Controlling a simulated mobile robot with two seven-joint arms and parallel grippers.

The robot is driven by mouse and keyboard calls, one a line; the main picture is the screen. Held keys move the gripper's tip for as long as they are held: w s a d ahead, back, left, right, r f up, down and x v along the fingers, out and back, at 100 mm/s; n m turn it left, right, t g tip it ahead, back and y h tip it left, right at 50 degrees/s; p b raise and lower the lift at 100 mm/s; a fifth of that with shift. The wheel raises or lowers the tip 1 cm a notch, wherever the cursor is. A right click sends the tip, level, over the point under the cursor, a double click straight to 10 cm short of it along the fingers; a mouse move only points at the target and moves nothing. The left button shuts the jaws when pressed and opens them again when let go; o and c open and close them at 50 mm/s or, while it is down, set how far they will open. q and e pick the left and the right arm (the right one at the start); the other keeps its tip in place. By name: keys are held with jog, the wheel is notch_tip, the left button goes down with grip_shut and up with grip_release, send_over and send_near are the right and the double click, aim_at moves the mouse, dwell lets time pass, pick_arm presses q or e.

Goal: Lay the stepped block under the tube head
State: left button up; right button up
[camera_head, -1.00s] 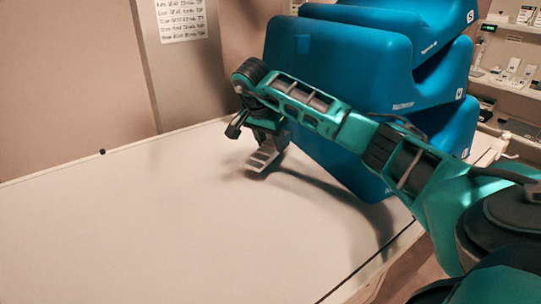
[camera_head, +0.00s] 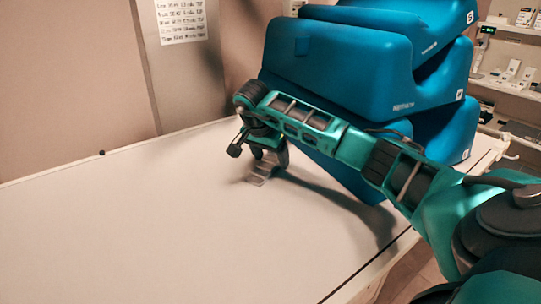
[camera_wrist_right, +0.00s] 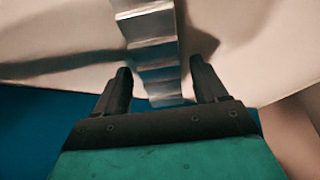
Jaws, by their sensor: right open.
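The stepped block (camera_head: 261,174) is a small silvery metal piece with steps. In the head view it sits at the pale table top, just below my right gripper (camera_head: 268,158). In the right wrist view the block (camera_wrist_right: 152,50) runs lengthwise between the two dark fingers of my right gripper (camera_wrist_right: 161,68), which stand open with a gap on each side. Part of the block is hidden by the gripper in the head view. The tube head is not in view. My left gripper is not in view.
The table (camera_head: 130,230) is bare to the left and front. Shelves (camera_head: 510,75) with small items stand at the far right. A printed sheet (camera_head: 181,20) hangs at the back.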

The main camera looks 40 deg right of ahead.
aim_at(261, 172)
jog(key=shift+r, duration=0.1)
jog(key=p+v, duration=0.2)
jog(key=v, duration=1)
